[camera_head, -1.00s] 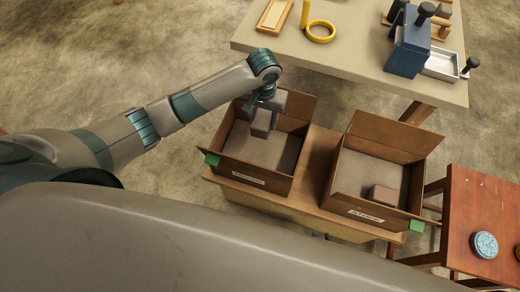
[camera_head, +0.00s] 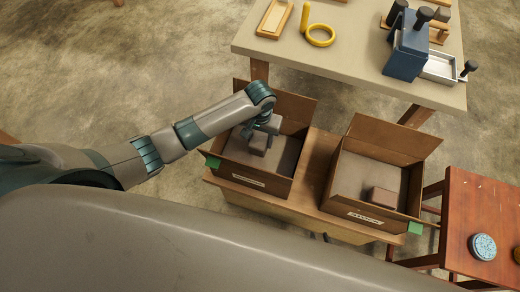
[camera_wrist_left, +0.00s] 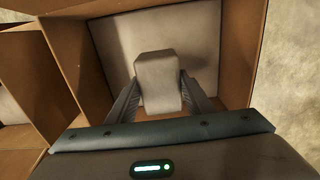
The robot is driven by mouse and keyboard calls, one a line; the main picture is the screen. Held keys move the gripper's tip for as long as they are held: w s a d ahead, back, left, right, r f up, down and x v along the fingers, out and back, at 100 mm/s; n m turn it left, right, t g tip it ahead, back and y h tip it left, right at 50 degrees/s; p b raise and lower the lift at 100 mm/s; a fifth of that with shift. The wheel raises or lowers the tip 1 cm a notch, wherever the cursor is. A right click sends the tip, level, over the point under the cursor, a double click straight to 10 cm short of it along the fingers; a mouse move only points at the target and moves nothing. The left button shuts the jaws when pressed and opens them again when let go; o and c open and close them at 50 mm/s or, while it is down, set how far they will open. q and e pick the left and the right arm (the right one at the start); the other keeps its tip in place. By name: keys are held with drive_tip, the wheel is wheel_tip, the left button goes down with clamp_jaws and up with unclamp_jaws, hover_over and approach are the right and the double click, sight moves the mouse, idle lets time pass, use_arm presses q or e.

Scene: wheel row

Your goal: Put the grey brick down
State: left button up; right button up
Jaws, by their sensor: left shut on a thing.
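The grey brick (camera_head: 258,143) is held inside the left cardboard box (camera_head: 240,179). My left gripper (camera_head: 250,134) reaches down into that box. In the left wrist view the brick (camera_wrist_left: 158,80) sits between the two fingers of my left gripper (camera_wrist_left: 160,100), which are shut on it. The pale floor of the box (camera_wrist_left: 110,38) shows behind the brick. I cannot tell whether the brick touches the floor. My right gripper is not in view.
A second open box (camera_head: 340,200) stands to the right with a brown brick (camera_head: 382,196) in it. A red-brown stool (camera_head: 475,205) is at right.

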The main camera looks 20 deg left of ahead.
sight(260, 144)
use_arm(q)
wheel_tip(260, 144, down, 2)
drive_tip(key=shift+f, duration=0.7)
wheel_tip(260, 144, down, 4)
drive_tip(key=shift+r, duration=0.2)
drive_tip(key=shift+f, duration=0.25)
drive_tip(key=shift+f, duration=0.15)
